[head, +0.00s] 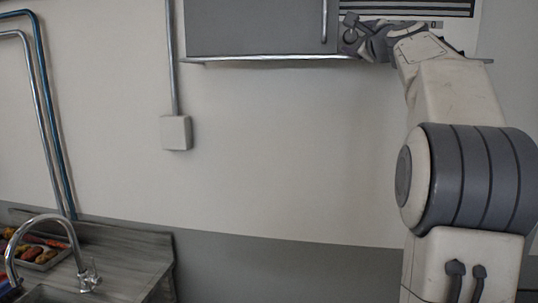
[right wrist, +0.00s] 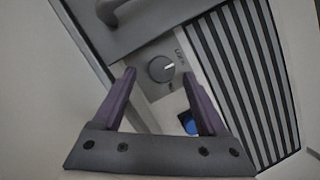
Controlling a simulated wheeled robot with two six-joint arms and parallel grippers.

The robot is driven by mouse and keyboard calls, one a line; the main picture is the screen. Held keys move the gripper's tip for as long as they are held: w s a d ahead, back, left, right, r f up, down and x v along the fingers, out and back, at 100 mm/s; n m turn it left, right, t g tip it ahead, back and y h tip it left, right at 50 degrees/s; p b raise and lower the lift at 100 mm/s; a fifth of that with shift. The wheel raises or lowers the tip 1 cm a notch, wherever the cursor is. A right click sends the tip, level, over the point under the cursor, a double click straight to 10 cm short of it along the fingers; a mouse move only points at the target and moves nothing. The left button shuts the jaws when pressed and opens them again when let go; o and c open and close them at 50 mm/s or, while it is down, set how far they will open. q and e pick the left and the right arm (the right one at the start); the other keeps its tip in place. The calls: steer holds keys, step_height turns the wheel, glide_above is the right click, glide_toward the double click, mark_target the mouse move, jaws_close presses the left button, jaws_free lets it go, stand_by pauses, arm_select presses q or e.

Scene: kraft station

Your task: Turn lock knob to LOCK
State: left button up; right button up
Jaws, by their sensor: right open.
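The lock knob (right wrist: 162,69) is a dark round dial on a grey plate in the right wrist view. A short white mark shows on its right side, and lettering that looks like LOCK stands to its upper right. A second label below it is too small to read. My right gripper (right wrist: 158,75) is open, with one dark finger on each side of the knob in the picture; I cannot tell whether they touch it. In the head view my right gripper (head: 362,40) is at the cabinet's lower right corner. My left gripper is not in view.
A grey cabinet (head: 255,28) hangs on the wall, with a vertical handle (head: 324,20). A striped grille (right wrist: 240,80) and a small blue part (right wrist: 188,123) lie beside the knob. A sink faucet (head: 45,225) stands far lower left. The wall below the cabinet is clear.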

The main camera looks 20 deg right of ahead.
steer(key=b+v, duration=0.4)
steer(key=v, duration=0.5)
steer(key=w+a+f+n+g+y, duration=0.2)
steer(key=w+a+f+n+y, duration=0.2)
steer(key=a+f, duration=0.6)
steer(key=w+a+f+n+g+y, duration=0.3)
steer(key=a+f+n, duration=0.3)
steer(key=a+f, duration=0.5)
steer(key=shift+w+f+n+g+y, duration=0.2)
steer(key=shift+w+n+g+y, duration=0.1)
steer(key=shift+w+n+y, duration=0.25)
